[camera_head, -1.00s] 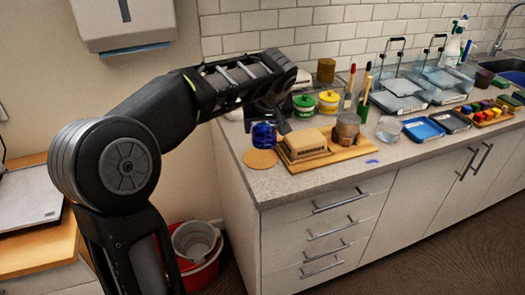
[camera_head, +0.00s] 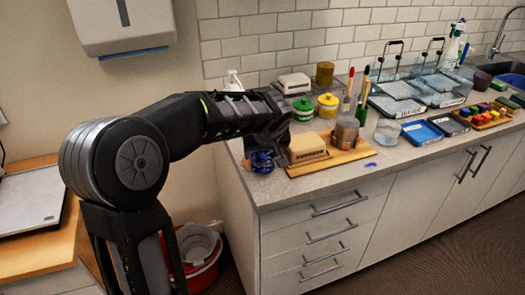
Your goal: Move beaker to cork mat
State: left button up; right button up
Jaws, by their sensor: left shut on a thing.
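The blue, glassy beaker (camera_head: 262,162) is low at the left end of the counter, close to the front edge. My left gripper (camera_head: 264,148) comes down over it from above and is shut on it; the fingers are dark and partly blurred against it. The round cork mat, plain to see a second ago, is now hidden behind the beaker and gripper. The beaker is over the mat's place, but I cannot tell whether it touches the mat. My right gripper is not in view.
Right beside the beaker is a wooden board (camera_head: 345,158) with a tan block (camera_head: 307,147) and a brownish cup (camera_head: 346,130). Green (camera_head: 304,109) and yellow (camera_head: 327,106) lidded jars stand behind. A clear glass (camera_head: 388,131) and blue tray (camera_head: 421,132) are farther right.

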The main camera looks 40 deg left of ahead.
pick_arm(q)
jog(key=shift+f+b, duration=0.2)
jog(key=shift+b, duration=0.1)
jog(key=o, duration=1.6)
jog(key=shift+r, duration=0.1)
jog(key=shift+r, duration=0.1)
jog(key=shift+r+p, duration=0.15)
jog(key=shift+p, duration=0.25)
jog(key=b+v, duration=0.1)
jog(key=v, duration=1.1)
jog(key=shift+a, duration=0.1)
